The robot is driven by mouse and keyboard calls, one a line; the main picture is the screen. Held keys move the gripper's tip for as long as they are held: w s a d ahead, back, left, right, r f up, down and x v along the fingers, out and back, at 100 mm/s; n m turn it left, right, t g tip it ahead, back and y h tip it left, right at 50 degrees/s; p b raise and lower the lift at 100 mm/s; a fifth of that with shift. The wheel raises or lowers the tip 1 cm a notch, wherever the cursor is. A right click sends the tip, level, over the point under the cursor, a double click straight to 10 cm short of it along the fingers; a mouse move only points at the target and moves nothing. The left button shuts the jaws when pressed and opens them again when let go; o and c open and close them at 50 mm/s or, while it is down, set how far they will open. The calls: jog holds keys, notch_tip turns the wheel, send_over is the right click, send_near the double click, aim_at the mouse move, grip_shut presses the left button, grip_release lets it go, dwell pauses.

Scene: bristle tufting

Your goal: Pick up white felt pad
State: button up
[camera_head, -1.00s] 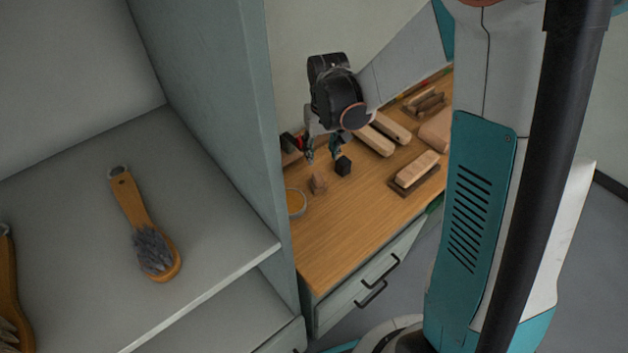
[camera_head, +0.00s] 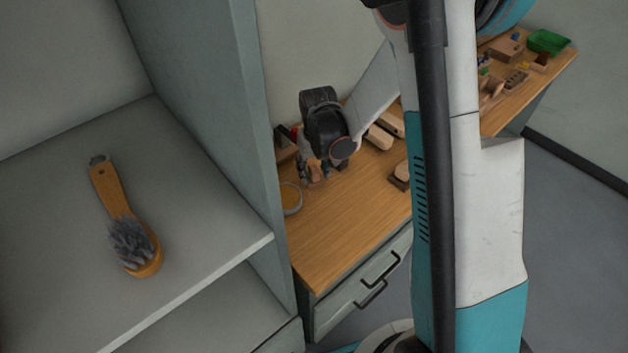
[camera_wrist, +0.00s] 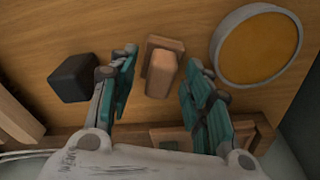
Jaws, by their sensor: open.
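I cannot make out a clearly white felt pad in either view. My gripper (camera_head: 314,172) is over the near left part of the wooden worktop, pointing down. In the wrist view its teal fingers (camera_wrist: 160,60) are open. Between them sits a small brown wooden piece with a paler block (camera_wrist: 162,73) on it. No grip on it shows. A round dish (camera_wrist: 257,45) with a pale rim and orange-brown inside lies right of the fingers; it also shows in the head view (camera_head: 291,198). A black cube (camera_wrist: 73,78) lies left of the fingers.
A grey cabinet wall (camera_head: 225,120) stands left of the worktop (camera_head: 345,215). A brush (camera_head: 125,220) lies on its shelf. Wooden blocks (camera_head: 385,130) lie behind, partly hidden by my arm. The worktop's front is clear.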

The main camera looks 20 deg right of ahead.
aim_at(314, 169)
grip_shut()
jog(key=shift+r, duration=0.1)
dwell(0.3)
notch_tip(314, 169, up, 20)
jog(key=p, duration=0.6)
jog(key=shift+p, duration=0.4)
jog(key=c, duration=0.7)
grip_release()
jog(key=shift+c, duration=0.2)
jog(key=c, duration=0.3)
